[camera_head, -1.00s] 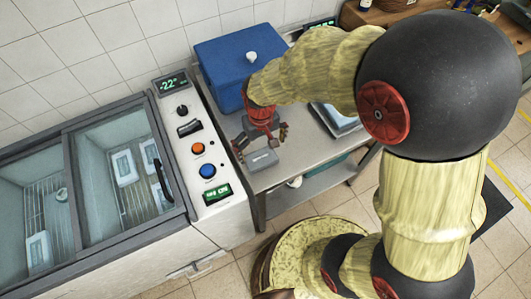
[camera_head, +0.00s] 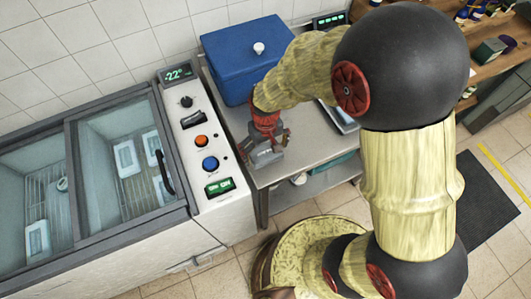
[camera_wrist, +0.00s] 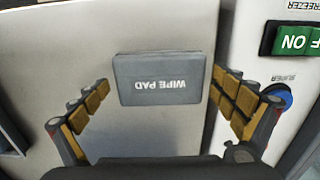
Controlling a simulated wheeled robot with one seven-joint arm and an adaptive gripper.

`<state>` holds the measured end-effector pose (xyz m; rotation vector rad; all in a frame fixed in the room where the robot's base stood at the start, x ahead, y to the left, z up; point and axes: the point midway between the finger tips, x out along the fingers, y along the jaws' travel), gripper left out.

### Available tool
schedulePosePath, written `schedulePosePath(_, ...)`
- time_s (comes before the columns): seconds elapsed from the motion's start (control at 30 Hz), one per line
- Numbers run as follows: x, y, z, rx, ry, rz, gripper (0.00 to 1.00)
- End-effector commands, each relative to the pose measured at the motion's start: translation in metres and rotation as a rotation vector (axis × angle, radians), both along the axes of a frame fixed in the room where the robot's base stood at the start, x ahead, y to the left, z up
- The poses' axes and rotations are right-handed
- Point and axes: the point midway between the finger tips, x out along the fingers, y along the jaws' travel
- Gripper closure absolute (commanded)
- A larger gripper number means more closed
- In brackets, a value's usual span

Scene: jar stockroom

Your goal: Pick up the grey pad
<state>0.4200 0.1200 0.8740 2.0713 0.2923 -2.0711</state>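The grey pad (camera_wrist: 160,62), marked "WIPE PAD", lies flat on the steel table (camera_wrist: 60,50) near its front edge. In the head view the pad (camera_head: 265,158) shows partly behind my red gripper (camera_head: 267,143), which points down over it. In the wrist view my gripper (camera_wrist: 160,82) is open. Whether the fingertips are down at the pad's height is hard to tell.
A blue box (camera_head: 238,55) with a white knob stands at the back of the table. The freezer's control panel (camera_head: 205,150) with buttons borders the table on the left. A tray (camera_head: 343,115) lies to the right, partly hidden by my arm.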

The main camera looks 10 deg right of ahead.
Motion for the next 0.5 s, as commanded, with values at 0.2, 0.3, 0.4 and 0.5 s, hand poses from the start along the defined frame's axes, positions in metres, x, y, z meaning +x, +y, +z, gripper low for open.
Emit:
schedulePosePath(0.2,-0.0001,0.0000,0.0001,0.000,0.000,0.000,0.19)
schedulePosePath(0.3,-0.0001,0.0000,0.0001,0.000,0.000,0.000,0.24)
schedulePosePath(0.4,-0.0001,0.0000,0.0001,0.000,0.000,0.000,0.30)
schedulePosePath(0.5,-0.0002,-0.0001,0.0000,0.000,0.000,0.000,0.36)
